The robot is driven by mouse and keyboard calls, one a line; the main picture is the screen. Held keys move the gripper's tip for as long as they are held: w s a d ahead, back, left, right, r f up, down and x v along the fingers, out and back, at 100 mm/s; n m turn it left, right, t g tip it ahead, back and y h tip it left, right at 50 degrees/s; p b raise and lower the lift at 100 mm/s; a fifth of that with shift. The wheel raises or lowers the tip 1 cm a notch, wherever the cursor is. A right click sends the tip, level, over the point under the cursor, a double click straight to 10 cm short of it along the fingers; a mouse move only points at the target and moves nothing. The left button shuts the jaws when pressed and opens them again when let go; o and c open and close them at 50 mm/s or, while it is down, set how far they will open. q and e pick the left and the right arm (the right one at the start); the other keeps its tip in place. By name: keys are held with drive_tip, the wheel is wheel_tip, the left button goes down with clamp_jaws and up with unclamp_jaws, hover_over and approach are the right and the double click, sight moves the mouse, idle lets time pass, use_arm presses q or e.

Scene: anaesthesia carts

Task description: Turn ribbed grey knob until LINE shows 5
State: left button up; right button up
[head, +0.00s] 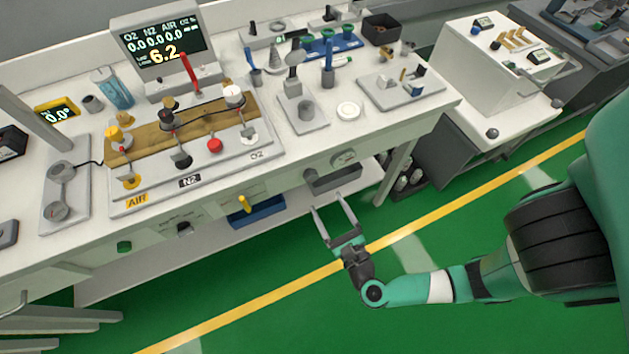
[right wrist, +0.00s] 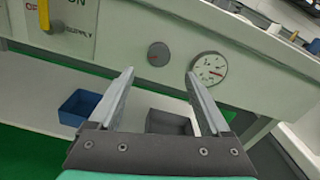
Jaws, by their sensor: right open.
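The grey knob (head: 309,175) is round and sits on the front panel of the bench, left of a dial gauge (head: 344,157). In the right wrist view the knob (right wrist: 158,54) lies just beyond and between my fingertips, with the gauge (right wrist: 209,68) to its right. Its ribs are too small to make out. The display (head: 163,45) on the bench shows 6.2 in large yellow digits; its small label is hard to read. My right gripper (head: 328,203) is open and empty, in front of the panel and apart from the knob. My left gripper is not in view.
A blue bin (head: 257,213) and a grey bin (head: 335,182) are below the panel. A yellow lever (head: 244,204) is left of the knob. A bench leg (head: 394,175) stands to the right. The green floor in front is clear.

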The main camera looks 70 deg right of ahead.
sight(312, 179)
drive_tip(key=b+x, duration=0.1)
drive_tip(key=x, duration=0.7)
drive_tip(key=shift+w+d, duration=0.25)
drive_tip(key=shift+w, duration=0.1)
clamp_jaws()
